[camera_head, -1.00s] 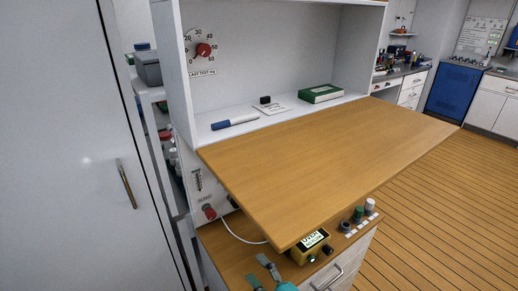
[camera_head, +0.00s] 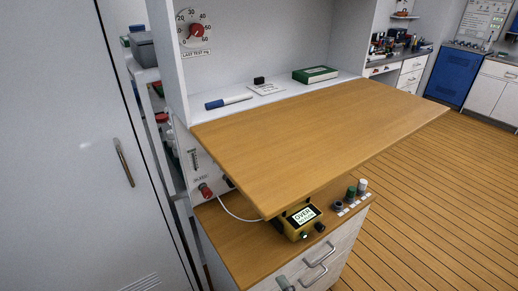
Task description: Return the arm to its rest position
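A small grey piece, which looks like the tip of my gripper (camera_head: 285,284), shows at the bottom edge of the head view, in front of the drawer fronts. The rest of my gripper and arm is out of frame, so I cannot tell whether it is open or shut or holds anything. A yellow device (camera_head: 302,218) with a lit display reading "OVER" stands on the lower wooden counter (camera_head: 241,252), behind and above that grey tip. A white hose runs from the device toward the flow panel (camera_head: 197,165) with a red knob.
A wide wooden board (camera_head: 320,140) overhangs the lower counter. Several knobs (camera_head: 351,193) stand right of the device. A blue marker (camera_head: 228,102) and a green box (camera_head: 315,74) lie on the white shelf. A grey door (camera_head: 70,150) is at left; open floor (camera_head: 440,200) is at right.

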